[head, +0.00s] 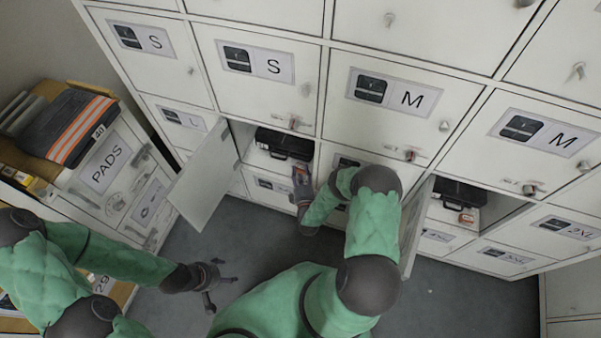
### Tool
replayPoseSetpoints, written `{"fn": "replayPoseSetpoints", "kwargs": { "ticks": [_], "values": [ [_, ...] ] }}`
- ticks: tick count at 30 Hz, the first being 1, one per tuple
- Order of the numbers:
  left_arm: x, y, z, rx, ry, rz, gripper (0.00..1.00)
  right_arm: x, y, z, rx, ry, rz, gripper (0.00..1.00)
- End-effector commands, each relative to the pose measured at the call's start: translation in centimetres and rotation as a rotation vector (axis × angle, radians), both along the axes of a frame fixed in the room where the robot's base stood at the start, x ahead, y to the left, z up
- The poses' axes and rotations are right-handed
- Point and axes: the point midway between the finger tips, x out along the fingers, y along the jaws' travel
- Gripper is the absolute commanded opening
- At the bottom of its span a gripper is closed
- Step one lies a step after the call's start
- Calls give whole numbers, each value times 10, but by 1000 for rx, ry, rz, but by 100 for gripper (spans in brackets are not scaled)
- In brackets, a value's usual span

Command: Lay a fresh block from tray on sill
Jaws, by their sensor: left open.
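My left gripper (213,284) is open and empty, low over the grey floor. My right gripper (301,180) reaches to the front edge of an open locker; its fingers are small and partly hidden, so I cannot tell whether it holds something. That locker's sill (262,160) shows, with a black case (284,144) behind it. In the open locker on the right, a small orange-and-white block (466,219) lies on the pale sill in front of another black case (460,193). I cannot make out a tray of blocks for certain.
Two locker doors stand open, the left door (204,177) and the right door (416,228), the latter beside my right arm. A PADS cabinet (108,168) stands at left with folded dark workwear (68,122) on top. Grey floor (455,300) is clear at lower right.

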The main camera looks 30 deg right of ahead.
Motion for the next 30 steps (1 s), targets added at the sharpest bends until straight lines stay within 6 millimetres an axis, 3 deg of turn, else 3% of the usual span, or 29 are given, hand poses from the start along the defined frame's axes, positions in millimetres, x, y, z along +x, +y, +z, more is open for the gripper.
{"fn": "replayPoseSetpoints", "kwargs": {
  "ticks": [11, 17, 24, 30],
  "values": [
    [0, 0, 0, 0, 0, 0, 66, -1, 1, -1, 4, 6, 0, 51],
    [0, 0, 0, 0, 0, 0, 66, -1, 1, 12, 4, 6, 1, 51],
    [0, 0, 18, 0, 0, 0, 66, -44, 19, 12, 4, 7, -1, 51],
    [0, 0, 24, 0, 0, 0, 66, -64, 27, 12, 2, 5, -1, 51]
  ]
}}
